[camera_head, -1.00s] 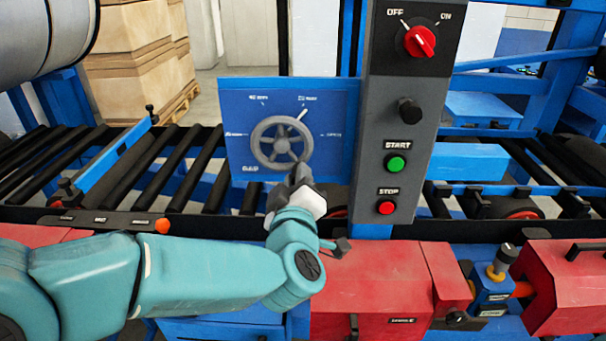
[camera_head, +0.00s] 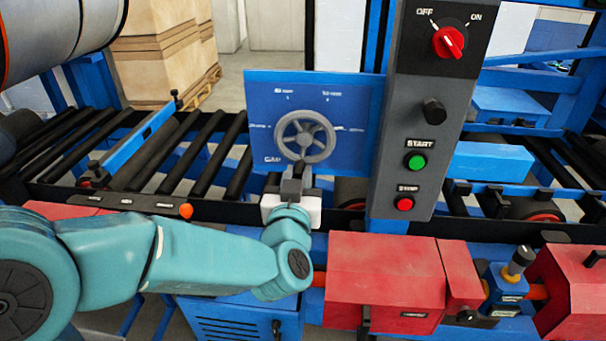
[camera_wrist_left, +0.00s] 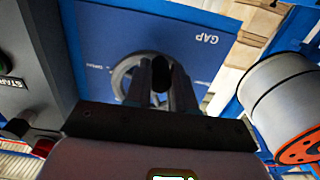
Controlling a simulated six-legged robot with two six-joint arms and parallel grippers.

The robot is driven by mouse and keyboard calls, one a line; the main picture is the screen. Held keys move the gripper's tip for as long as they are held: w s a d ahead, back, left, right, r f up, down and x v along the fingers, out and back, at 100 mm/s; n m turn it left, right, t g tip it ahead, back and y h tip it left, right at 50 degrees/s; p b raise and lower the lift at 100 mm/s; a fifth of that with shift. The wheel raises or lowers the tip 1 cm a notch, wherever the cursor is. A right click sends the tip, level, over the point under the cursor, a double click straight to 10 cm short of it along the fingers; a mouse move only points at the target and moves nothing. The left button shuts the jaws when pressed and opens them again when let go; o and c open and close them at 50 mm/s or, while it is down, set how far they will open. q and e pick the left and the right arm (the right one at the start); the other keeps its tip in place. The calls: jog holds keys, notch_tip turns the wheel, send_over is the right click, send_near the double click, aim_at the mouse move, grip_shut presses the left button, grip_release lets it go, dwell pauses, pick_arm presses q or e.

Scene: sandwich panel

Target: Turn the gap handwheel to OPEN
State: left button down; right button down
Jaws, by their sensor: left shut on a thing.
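The gap handwheel (camera_head: 323,138) is a grey spoked wheel on the blue GAP panel (camera_head: 359,92) in the head view. Its white pointer (camera_head: 339,128) points right, towards the label at the panel's right side, whose text is too small to read surely. My left gripper (camera_head: 296,172) is shut on the lower rim of the wheel, coming from below. In the left wrist view, the wheel (camera_wrist_left: 119,82) shows upside down behind my gripper fingers (camera_wrist_left: 160,82), which hide part of its rim. My right gripper is not in view.
A grey control box (camera_head: 414,130) with a red switch, a green START button and a red STOP button stands close right of the panel. Black conveyor rollers (camera_head: 165,155) lie to the left. Red housings (camera_head: 385,275) sit below.

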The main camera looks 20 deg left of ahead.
pick_arm(q)
jog(key=shift+a+r+m, duration=0.1)
jog(key=shift+a+m, duration=0.15)
jog(key=shift+m, duration=0.15)
jog(key=c, duration=0.9)
grip_release()
jog(key=shift+c, duration=0.2)
jog(key=b+v, duration=0.6)
jog(key=v, duration=1)
jog(key=shift+s, duration=0.2)
